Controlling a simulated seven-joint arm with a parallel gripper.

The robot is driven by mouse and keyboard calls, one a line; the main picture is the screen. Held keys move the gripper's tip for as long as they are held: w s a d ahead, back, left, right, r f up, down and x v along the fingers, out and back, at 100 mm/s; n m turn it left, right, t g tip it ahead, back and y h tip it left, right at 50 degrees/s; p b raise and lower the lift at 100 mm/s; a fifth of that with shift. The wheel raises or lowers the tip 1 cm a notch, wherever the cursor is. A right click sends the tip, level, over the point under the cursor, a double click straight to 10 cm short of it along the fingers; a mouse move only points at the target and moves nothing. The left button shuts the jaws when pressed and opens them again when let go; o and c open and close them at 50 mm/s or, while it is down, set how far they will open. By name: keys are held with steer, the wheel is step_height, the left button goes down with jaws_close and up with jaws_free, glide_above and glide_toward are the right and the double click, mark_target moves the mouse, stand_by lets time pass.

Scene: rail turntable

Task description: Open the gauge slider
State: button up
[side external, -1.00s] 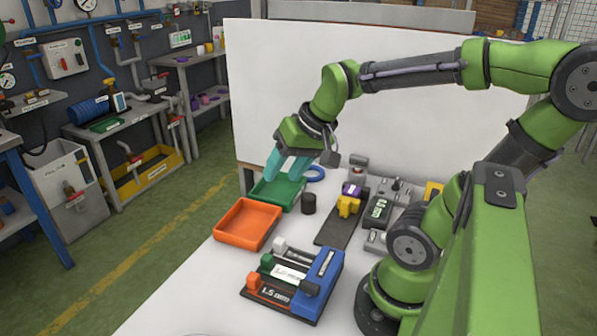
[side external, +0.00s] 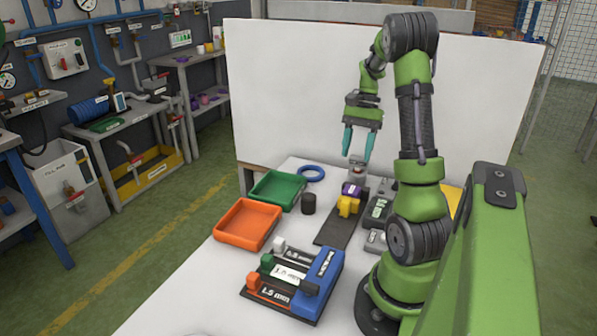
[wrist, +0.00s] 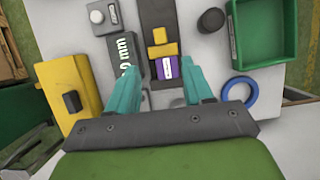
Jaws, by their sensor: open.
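My gripper (side external: 357,156) is open and empty, pointing down above the far end of a dark rail (side external: 335,232). A yellow block (side external: 348,206) with a purple, white-labelled top part (side external: 352,189) sits on that rail. In the wrist view the purple part (wrist: 167,68) lies between the two teal fingers of my gripper (wrist: 160,72), with the yellow block (wrist: 162,42) just beyond. I cannot tell the height gap, but no contact shows. A dark display box reading in mm (side external: 379,210) stands beside the rail. I cannot tell for certain which part is the gauge slider.
A blue-ended block with several coloured sliders (side external: 325,275) is at the front. An orange tray (side external: 247,245), green tray (side external: 262,205), blue ring (side external: 312,173) and black cylinder (side external: 308,203) lie left of the rail. A yellow plate (wrist: 62,72) is at left in the wrist view.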

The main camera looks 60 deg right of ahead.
mark_target(347, 200)
steer(key=x, duration=1.4)
steer(key=shift+a+f, duration=0.1)
steer(key=shift+f, duration=0.25)
steer(key=shift+c, duration=0.5)
jaws_close()
